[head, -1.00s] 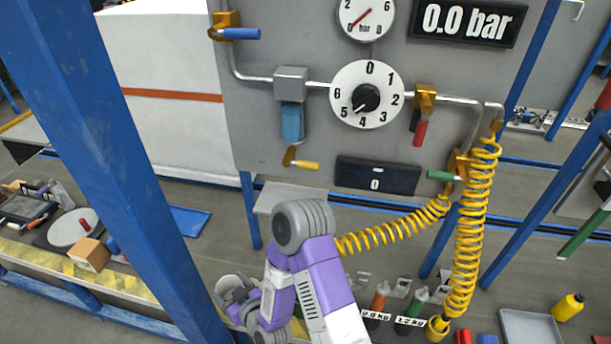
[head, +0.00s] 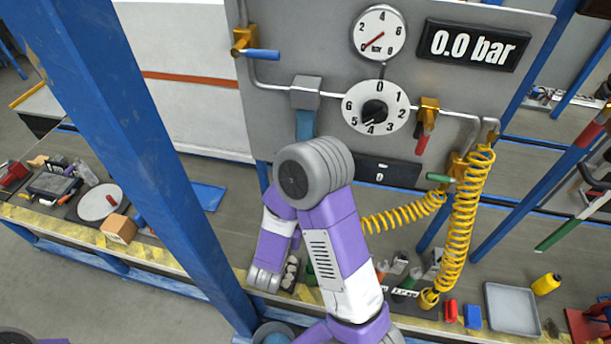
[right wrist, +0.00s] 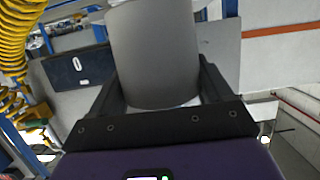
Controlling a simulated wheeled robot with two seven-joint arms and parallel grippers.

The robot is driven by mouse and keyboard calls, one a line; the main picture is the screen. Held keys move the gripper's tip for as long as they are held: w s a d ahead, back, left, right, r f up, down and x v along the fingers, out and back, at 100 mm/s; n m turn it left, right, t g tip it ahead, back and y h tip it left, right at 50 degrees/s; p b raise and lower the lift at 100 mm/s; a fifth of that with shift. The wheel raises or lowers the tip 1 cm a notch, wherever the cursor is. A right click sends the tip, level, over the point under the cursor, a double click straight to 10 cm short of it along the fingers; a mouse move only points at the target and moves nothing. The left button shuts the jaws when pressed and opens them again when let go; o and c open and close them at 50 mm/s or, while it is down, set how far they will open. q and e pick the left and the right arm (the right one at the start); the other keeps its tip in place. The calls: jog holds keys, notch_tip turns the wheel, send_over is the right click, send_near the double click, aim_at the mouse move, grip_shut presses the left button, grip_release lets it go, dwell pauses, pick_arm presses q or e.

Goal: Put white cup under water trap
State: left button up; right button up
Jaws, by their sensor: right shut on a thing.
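The white cup (right wrist: 152,70) looks pale grey and fills the middle of the right wrist view. My right gripper (right wrist: 158,52) is shut on it, with a dark finger along each side. In the head view my purple and white arm rises in front of the panel and hides the gripper and cup. The water trap (head: 305,122) is a grey block with a blue bowl on the panel. Its lower end is hidden behind my arm's grey joint. How far the cup is from the trap cannot be told. My left gripper is not in view.
A dark display (head: 390,172) is partly behind my arm. A yellow coiled hose (head: 465,225) hangs at the right. A blue post (head: 140,150) stands at the left. The bench (head: 150,255) below holds small objects and a grey tray (head: 512,308).

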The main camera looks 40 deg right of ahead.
jog(key=w+d, duration=0.3)
jog(key=w+d+p, duration=0.1)
jog(key=w+d, duration=0.1)
jog(key=d, duration=0.2)
jog(key=w+d, duration=0.3)
jog(key=d, duration=0.1)
jog(key=shift+w+d+r, duration=0.1)
jog(key=shift+w, duration=0.2)
jog(key=w+d, duration=0.1)
jog(key=w+d+p, duration=0.1)
jog(key=d, duration=0.1)
jog(key=shift+w, duration=0.15)
jog(key=shift+d+f, duration=0.1)
jog(key=shift+f, duration=0.65)
jog(key=shift+f, duration=0.15)
jog(key=o, duration=1.1)
